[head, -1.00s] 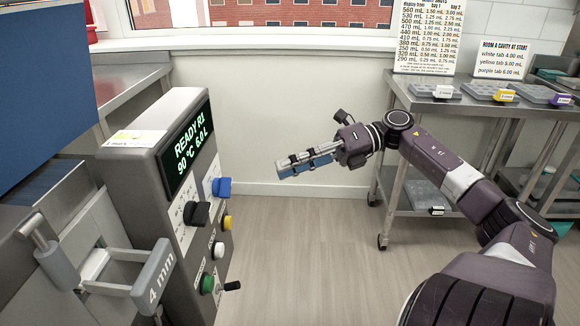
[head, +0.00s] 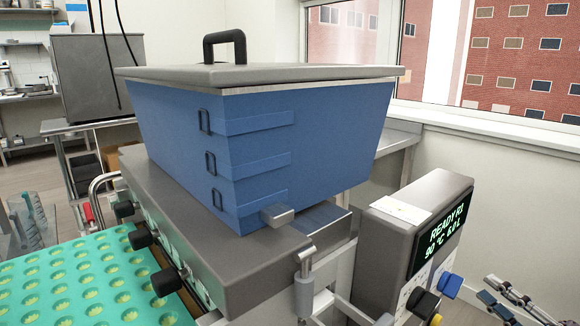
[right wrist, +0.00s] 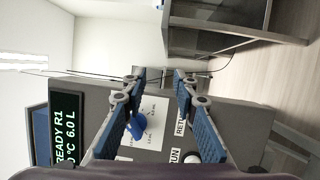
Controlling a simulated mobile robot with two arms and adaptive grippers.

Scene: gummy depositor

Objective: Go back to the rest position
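My right gripper (head: 488,290) shows at the lower right edge of the head view, to the right of the control panel and partly cut off by the frame. In the right wrist view its two blue-padded fingers (right wrist: 160,76) stand apart with nothing between them. The control panel (head: 400,250) of the depositor reads "READY R1, 90 °C 6.0 L"; it also shows behind the fingers in the right wrist view (right wrist: 95,112). My left gripper is in neither view.
The depositor's blue hopper (head: 330,130), with a closed grey lid (head: 290,72), fills the middle of the head view. A teal mould tray (head: 75,240) with several cavities lies at the lower left. A window and brick building are behind.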

